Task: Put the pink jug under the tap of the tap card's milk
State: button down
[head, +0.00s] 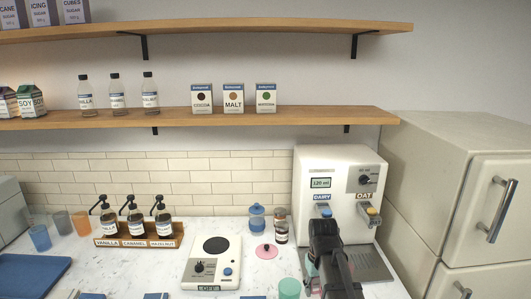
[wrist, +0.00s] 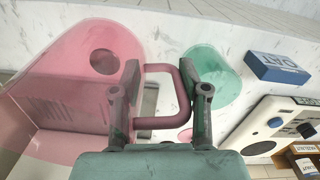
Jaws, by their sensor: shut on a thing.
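The milk machine (head: 337,185) stands at the right, with a DAIRY tap (head: 323,210) on the left, an OAT tap (head: 371,213) on the right and a drip tray (head: 372,262) below. My gripper (head: 325,235) is in front of the DAIRY side and is shut on the pink jug's handle. The translucent pink jug (wrist: 95,50) fills the left of the wrist view; tray slots show through it. In the head view my arm hides most of it. I cannot tell whether it touches the tray.
A green jug (head: 289,288) stands left of my gripper; it is close beside the handle in the wrist view (wrist: 215,75). A scale (head: 213,262), a pink lid (head: 265,251), a dark jar (head: 281,227) and a blue jar (head: 257,218) are further left. A fridge (head: 455,180) borders the right.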

jog(key=shift+s+d+f+m, duration=0.2)
jog(key=shift+s+d+m, duration=0.15)
jog(key=shift+s+m, duration=0.3)
jog(key=shift+s+d+f+m, duration=0.2)
jog(key=shift+s+d+m, duration=0.15)
jog(key=shift+s+m, duration=0.25)
jog(key=shift+a, duration=0.1)
